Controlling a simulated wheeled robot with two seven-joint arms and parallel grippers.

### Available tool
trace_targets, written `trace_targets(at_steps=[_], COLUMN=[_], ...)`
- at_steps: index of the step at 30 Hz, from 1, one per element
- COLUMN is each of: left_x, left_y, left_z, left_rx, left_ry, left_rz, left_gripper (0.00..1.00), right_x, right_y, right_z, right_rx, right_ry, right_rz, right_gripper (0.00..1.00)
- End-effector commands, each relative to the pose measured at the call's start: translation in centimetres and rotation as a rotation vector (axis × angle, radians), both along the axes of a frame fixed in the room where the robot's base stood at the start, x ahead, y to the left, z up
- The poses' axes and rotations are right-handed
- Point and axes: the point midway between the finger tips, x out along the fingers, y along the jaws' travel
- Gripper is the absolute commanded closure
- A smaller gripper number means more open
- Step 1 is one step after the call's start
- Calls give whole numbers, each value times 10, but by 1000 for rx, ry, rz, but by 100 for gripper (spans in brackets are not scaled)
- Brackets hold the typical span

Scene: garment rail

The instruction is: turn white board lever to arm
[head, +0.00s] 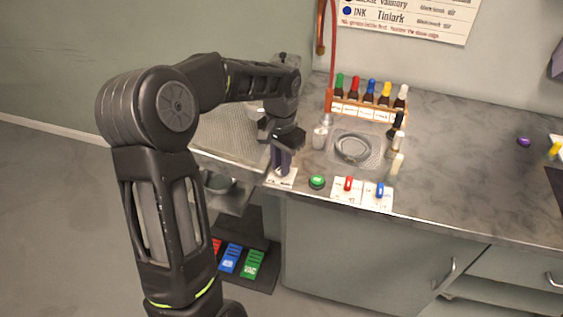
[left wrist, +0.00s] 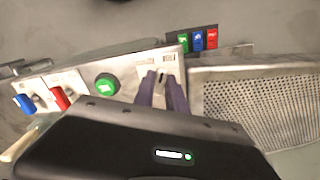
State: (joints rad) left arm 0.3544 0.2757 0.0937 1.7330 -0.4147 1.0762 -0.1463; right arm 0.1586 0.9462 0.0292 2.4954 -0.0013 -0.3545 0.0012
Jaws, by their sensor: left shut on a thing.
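My left gripper (head: 281,158) reaches down at the front edge of the counter, over a small white board (head: 287,180). In the left wrist view the two purple-grey fingers (left wrist: 162,84) come down close together on the same white board (left wrist: 171,62). They are shut on the board's lever, which is mostly hidden between them; only a small dark bit shows there. Two marked labels show at the board's edge, too small to read. My right gripper is in neither view.
A green button (head: 317,182) is right beside the board, then a red lever (head: 349,184) and a blue lever (head: 380,190) on white plates. A perforated tray (head: 232,139) lies on the other side. Ink bottles (head: 370,92) stand behind. Coloured pedals (head: 231,258) are below.

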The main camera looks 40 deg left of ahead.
Motion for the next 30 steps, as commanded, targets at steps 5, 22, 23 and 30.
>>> trace_targets(at_steps=[5, 22, 23, 30], left_x=[0, 1, 1, 0], left_y=[1, 1, 1, 1], left_z=[1, 0, 0, 0], left_rx=[1, 2, 2, 1], left_ry=[-1, -2, -2, -1], left_rz=[-85, -136, -136, -135], left_gripper=[100, 100, 83, 63], right_x=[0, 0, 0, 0], right_y=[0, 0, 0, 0], right_z=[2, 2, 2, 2], right_rx=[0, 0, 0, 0], right_ry=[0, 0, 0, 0], right_rz=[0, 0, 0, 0], right_gripper=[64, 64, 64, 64])
